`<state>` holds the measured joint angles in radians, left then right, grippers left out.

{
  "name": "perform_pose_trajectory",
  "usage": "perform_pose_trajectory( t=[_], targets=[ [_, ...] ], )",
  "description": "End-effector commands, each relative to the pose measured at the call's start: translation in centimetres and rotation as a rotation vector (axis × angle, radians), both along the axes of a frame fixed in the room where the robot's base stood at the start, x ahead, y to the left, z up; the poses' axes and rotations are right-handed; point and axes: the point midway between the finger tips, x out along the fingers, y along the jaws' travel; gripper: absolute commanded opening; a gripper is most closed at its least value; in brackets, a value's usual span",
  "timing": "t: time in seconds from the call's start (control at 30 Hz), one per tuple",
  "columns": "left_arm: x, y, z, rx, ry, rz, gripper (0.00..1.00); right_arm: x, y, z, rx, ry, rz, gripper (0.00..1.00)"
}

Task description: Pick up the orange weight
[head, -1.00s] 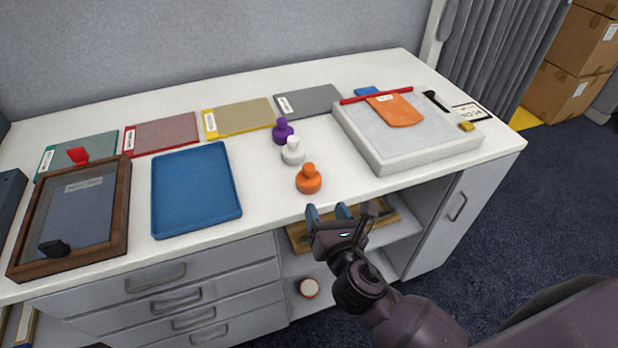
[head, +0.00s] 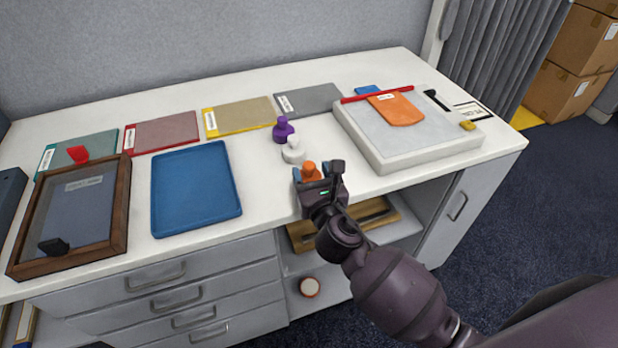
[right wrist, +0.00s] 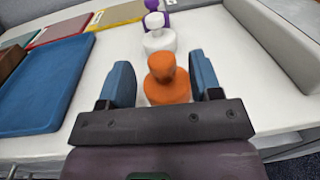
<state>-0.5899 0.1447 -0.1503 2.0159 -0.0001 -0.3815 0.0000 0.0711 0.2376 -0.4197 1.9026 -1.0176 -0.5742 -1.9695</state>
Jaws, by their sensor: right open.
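The orange weight (head: 309,171) stands upright on the white table, a round base with a knob on top. In the head view my right gripper (head: 316,180) hides its lower part. In the right wrist view the orange weight (right wrist: 167,80) sits between the two blue fingers of my right gripper (right wrist: 163,82). The fingers are open, one on each side of it, with a visible gap on the left; the right gap is narrower. My left gripper is not in view.
A white weight (head: 293,150) stands close behind the orange one, and a purple weight (head: 283,130) behind that. A blue tray (head: 196,190) lies to the left. A pale raised board (head: 400,135) with an orange pouch (head: 397,109) is to the right.

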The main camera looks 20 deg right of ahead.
Motion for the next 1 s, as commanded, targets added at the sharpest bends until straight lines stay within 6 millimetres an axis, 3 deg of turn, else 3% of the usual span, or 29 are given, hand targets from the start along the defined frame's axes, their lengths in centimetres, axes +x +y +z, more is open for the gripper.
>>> perform_pose_trajectory(
  t=[0.2,0.5,0.87,1.0],
  targets=[
    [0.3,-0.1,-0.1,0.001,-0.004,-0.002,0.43,2.4,-0.2,-0.1,-0.001,0.0,0.001,0.58],
    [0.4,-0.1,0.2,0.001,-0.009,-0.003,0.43,2.7,-0.2,0.0,0.0,0.0,0.0,0.57],
    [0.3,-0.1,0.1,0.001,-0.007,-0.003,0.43,2.7,-0.3,0.0,0.0,0.0,0.0,0.01],
    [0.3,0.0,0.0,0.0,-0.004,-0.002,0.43,2.7,-0.3,-0.1,0.0,0.0,0.0,0.0]
  ],
)
